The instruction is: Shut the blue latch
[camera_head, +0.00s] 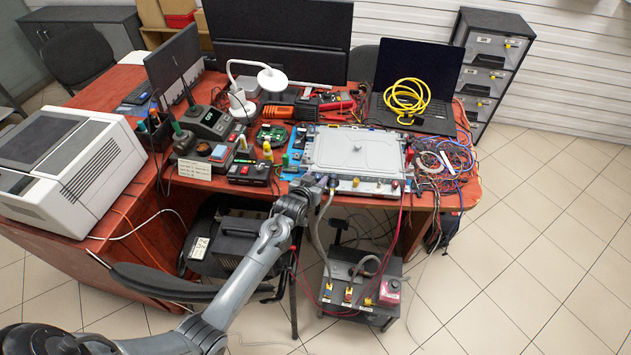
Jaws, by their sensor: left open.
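A silver-grey unit with a flat lid (345,150) lies at the front of the red desk. A blue part (292,157) shows along its left side; I cannot tell whether it is the blue latch or how any latch stands. My left gripper (322,184) is at the unit's front left corner, by the fittings on its front face. It is small in view and open; I cannot tell whether it touches anything. A grey hose (318,232) hangs from this corner towards a dark box (345,283) on the floor. My right gripper is out of view.
A control box with a red button (248,172) and a joystick panel (205,155) stand left of the unit. Tangled wires (447,165) lie to its right. A yellow cable coil (407,95) rests against the laptop (420,80) behind. Open floor lies to the right.

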